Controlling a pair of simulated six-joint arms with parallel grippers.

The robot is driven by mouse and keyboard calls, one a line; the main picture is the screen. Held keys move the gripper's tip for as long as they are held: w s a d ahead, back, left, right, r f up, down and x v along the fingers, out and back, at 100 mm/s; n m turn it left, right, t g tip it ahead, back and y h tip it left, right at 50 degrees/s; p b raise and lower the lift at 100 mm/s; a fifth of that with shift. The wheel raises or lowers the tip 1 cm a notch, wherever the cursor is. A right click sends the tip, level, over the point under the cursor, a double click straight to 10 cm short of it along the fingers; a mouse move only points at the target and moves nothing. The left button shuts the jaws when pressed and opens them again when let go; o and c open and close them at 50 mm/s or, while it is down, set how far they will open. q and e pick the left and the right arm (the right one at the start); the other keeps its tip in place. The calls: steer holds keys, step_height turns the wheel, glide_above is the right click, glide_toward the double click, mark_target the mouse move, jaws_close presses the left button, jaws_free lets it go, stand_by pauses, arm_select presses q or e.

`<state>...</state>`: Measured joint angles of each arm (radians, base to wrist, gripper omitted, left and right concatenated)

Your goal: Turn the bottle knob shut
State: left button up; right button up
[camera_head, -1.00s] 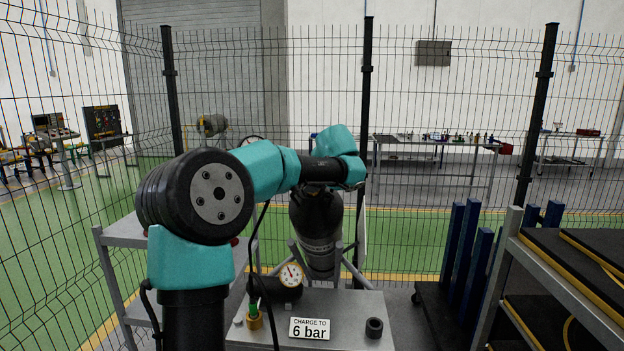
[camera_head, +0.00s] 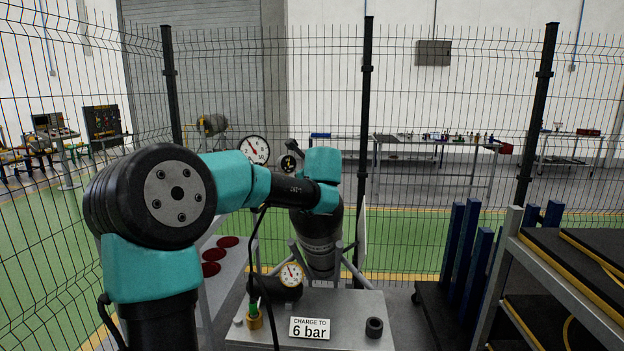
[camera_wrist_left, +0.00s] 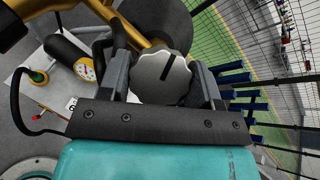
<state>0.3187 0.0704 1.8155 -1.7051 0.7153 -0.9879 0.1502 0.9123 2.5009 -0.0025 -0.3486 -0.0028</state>
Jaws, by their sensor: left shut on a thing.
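In the left wrist view the grey scalloped knob (camera_wrist_left: 160,76), with a black line on its face, sits between the fingers of my left gripper (camera_wrist_left: 163,82). The gripper is shut on it. The line slants from upper right to lower left. The dark bottle (camera_wrist_left: 165,15) is behind the knob. In the head view the bottle (camera_head: 318,245) stands in a grey frame, and my left arm hides its top, the knob and the gripper fingers. A large white gauge (camera_head: 255,150) and a dark dial (camera_head: 289,163) show beside the arm. My right gripper is not in view.
A grey bench (camera_head: 350,305) holds a small gauge (camera_head: 291,275), a "CHARGE TO 6 bar" sign (camera_head: 310,328), a black ring (camera_head: 374,327) and a brass fitting with green (camera_head: 254,318). A shelf (camera_head: 580,290) stands at the right. Mesh fencing runs behind.

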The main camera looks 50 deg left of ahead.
arm_select(q)
steer(key=shift+m+t+h, duration=0.2)
steer(key=shift+m+t, duration=0.3)
steer(key=shift+m, duration=0.8)
steer(key=shift+m+t+h, duration=0.2)
steer(key=shift+m+t, duration=0.3)
steer(key=shift+m, duration=0.8)
steer(key=o, duration=0.9)
steer(key=shift+o, duration=0.2)
steer(key=v, duration=1.7)
steer(key=shift+s+d+r, duration=0.1)
steer(key=shift+s+d, duration=0.05)
